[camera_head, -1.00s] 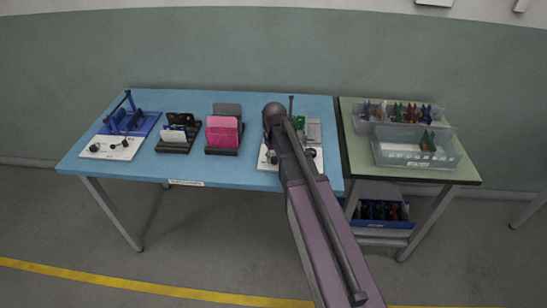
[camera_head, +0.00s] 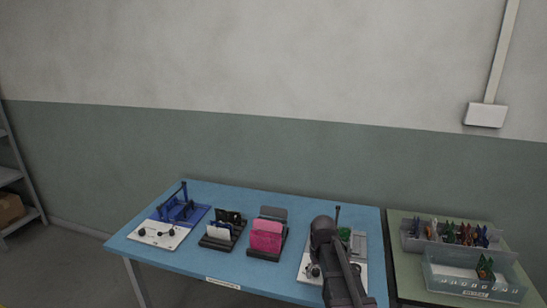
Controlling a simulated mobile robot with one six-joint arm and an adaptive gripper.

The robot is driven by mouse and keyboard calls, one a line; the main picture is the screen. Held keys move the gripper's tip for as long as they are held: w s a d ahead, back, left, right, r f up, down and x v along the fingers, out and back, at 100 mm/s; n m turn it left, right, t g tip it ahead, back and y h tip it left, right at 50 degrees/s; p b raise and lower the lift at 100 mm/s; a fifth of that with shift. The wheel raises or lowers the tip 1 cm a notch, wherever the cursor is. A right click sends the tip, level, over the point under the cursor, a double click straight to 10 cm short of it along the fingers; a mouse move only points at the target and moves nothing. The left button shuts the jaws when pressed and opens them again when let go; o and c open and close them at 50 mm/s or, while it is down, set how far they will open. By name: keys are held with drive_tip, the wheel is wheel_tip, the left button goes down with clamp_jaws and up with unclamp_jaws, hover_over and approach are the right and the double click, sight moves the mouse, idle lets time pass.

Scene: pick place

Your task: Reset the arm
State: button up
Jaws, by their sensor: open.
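My arm (camera_head: 338,262) reaches up from the bottom of the head view, over the right part of the blue table (camera_head: 200,275). Its dark rounded joint covers part of a white fixture plate (camera_head: 305,262) with a green piece (camera_head: 344,233) on it. My gripper cannot be made out; it is hidden behind the arm or out of the picture.
On the blue table stand a blue fixture (camera_head: 180,211) with a white plate (camera_head: 158,234), a black holder (camera_head: 222,239) and a holder with pink cards (camera_head: 266,236). Clear bins (camera_head: 470,277) with coloured pieces sit on the green table (camera_head: 408,285) at right. A wall lies behind.

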drive_tip(key=s+r+m+p, duration=0.2)
drive_tip(key=s+r+p, duration=0.6)
drive_tip(key=s, duration=0.5)
drive_tip(key=shift+r, duration=0.5)
drive_tip(key=shift+w+a, duration=0.1)
